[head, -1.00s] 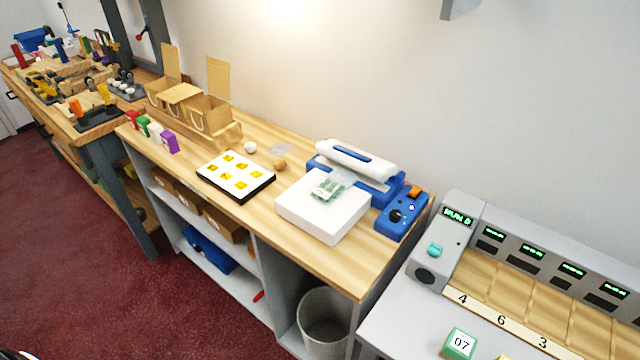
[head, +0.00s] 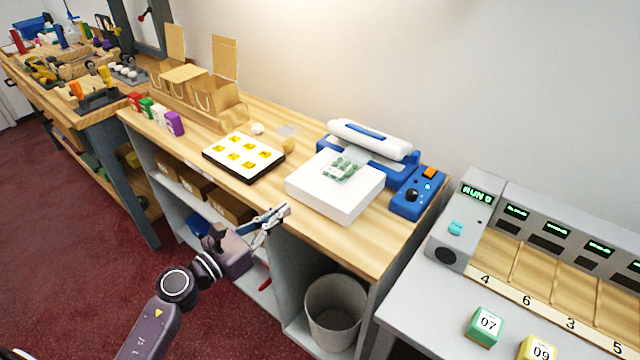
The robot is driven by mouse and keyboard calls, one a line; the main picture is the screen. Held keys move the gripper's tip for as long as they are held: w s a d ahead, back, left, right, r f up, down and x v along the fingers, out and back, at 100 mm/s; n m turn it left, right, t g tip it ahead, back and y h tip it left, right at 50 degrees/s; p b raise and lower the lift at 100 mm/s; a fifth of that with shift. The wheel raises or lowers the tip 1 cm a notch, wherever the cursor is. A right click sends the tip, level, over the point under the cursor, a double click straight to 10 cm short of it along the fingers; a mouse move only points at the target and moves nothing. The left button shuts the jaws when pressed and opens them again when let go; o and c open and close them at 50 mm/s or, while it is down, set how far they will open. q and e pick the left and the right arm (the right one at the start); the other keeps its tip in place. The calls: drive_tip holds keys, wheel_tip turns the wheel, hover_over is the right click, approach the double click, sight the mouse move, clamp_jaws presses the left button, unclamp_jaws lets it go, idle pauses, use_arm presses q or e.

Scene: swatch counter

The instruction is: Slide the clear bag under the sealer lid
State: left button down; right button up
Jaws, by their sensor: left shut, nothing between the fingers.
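The clear bag (head: 341,168), with green contents, lies on a white block (head: 334,191) in front of the sealer. The blue and white sealer (head: 371,152) stands at the back of the counter, its white lid (head: 372,138) over a blue base. The bag's far end is close to the sealer; I cannot tell whether any of it is under the lid. My left gripper (head: 281,212) is shut and empty, in front of the counter's edge, left of and nearer than the white block. My right gripper is not in view.
A black-edged tray (head: 243,157) with yellow swatches lies left of the block. A blue control box (head: 412,194) is at the sealer's right. Cardboard boxes (head: 197,99) stand at the back left. A bin (head: 335,311) is below. Counter wood in front of the control box is bare.

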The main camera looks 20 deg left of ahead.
use_arm(q)
drive_tip(key=p, duration=0.3)
approach(328, 175)
drive_tip(key=x, duration=0.6)
drive_tip(key=shift+r, duration=0.1)
drive_tip(key=shift+w+d, duration=0.3)
drive_tip(key=shift+w, duration=0.2)
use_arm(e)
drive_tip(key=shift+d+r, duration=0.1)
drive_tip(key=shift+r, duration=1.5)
use_arm(q)
drive_tip(key=shift+w+d+m+b, duration=0.15)
drive_tip(key=shift+w+d+b, duration=0.15)
drive_tip(key=shift+w, duration=0.25)
drive_tip(key=shift+w+d+m+b, duration=0.15)
drive_tip(key=shift+w+d+b, duration=0.1)
drive_tip(key=shift+w, duration=0.5)
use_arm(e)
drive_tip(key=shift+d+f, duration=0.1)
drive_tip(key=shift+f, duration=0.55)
use_arm(q)
drive_tip(key=shift+s, duration=0.1)
